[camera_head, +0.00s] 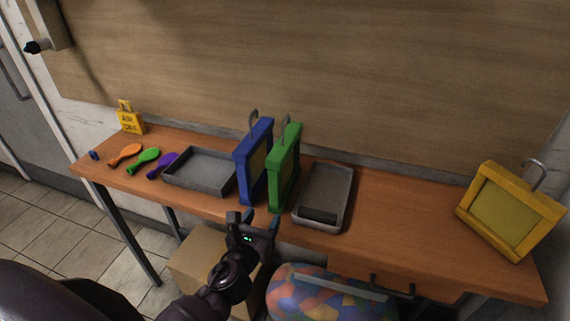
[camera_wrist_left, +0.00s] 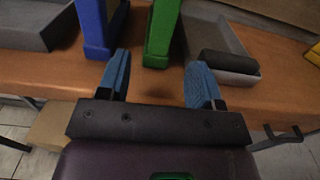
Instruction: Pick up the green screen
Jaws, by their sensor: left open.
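The green screen (camera_head: 285,168) is a green-framed panel with a hook on top. It stands upright on the table, close to the right of the blue screen (camera_head: 254,160). My left gripper (camera_head: 241,217) is open and empty at the table's front edge, in front of the two screens. In the left wrist view the lower end of the green screen (camera_wrist_left: 160,35) lies beyond and between the open fingers (camera_wrist_left: 158,78). The blue screen (camera_wrist_left: 97,30) is beyond the left finger. The fingers touch neither screen, as far as I can tell. My right gripper is not in view.
A grey tray (camera_head: 202,190) stands left of the screens, and another tray (camera_head: 346,190) with a dark roller stands right. A yellow screen (camera_head: 510,210) leans at the right end. Balloon shapes (camera_head: 143,160) lie at left. A cardboard box (camera_head: 200,255) sits below the wooden table (camera_head: 400,215).

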